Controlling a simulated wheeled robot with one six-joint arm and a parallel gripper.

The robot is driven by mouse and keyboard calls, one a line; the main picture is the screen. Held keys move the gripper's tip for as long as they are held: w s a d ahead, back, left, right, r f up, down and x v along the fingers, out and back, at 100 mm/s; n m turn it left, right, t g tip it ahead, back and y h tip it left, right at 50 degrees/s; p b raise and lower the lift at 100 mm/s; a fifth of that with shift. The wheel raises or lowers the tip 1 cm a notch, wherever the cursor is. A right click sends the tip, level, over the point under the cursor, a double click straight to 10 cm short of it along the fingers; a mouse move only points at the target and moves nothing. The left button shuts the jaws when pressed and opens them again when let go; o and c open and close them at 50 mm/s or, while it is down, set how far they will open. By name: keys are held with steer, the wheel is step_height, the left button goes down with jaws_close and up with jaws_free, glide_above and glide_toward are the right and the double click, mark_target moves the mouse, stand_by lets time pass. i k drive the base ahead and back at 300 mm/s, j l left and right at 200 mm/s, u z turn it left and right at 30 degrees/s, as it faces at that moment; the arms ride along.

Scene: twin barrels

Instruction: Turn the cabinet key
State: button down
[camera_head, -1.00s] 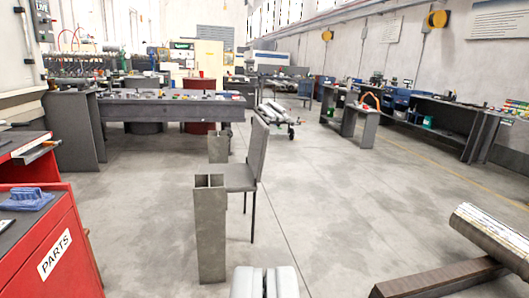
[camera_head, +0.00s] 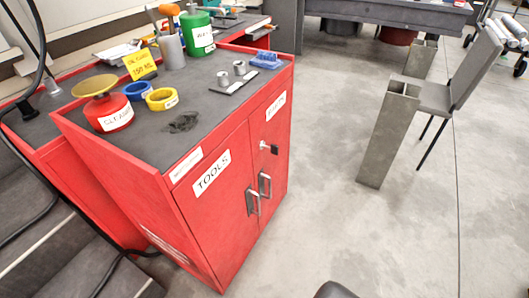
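The red cabinet (camera_head: 170,222) stands left of the middle, with its two doors facing right and toward me. The key (camera_head: 272,149) is a small dark shape at a light lock plate, high on the far door under the "PARTS" label. It sticks out of the lock; its exact angle is too small to tell. Two grey door handles, the near one (camera_head: 251,202) and the far one (camera_head: 265,185), sit below it. Both doors look shut. My gripper's fingers do not show. A dark rounded shape (camera_head: 335,290) is cut off at the bottom edge; I cannot tell what it is.
The cabinet top holds a red pot (camera_head: 109,112), yellow ring (camera_head: 161,98), green canister (camera_head: 197,36) and blue piece (camera_head: 267,60). A grey metal stand (camera_head: 388,138) and chair (camera_head: 455,95) are at right. The floor (camera_head: 345,225) before the doors is clear.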

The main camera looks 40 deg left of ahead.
mark_target(274, 148)
steer(key=k+l+u, duration=0.2)
steer(key=k+u, duration=0.2)
steer(key=k, duration=0.25)
steer(key=k+u, duration=0.45)
steer(key=k, duration=0.25)
steer(key=i, duration=1)
steer(key=i+l, duration=0.35)
steer(key=i+l+u, duration=0.1)
steer(key=i+l, duration=0.2)
steer(key=l, duration=0.2)
steer(key=i+l, duration=0.3)
steer(key=l, duration=0.15)
steer(key=i+j+u, duration=0.05)
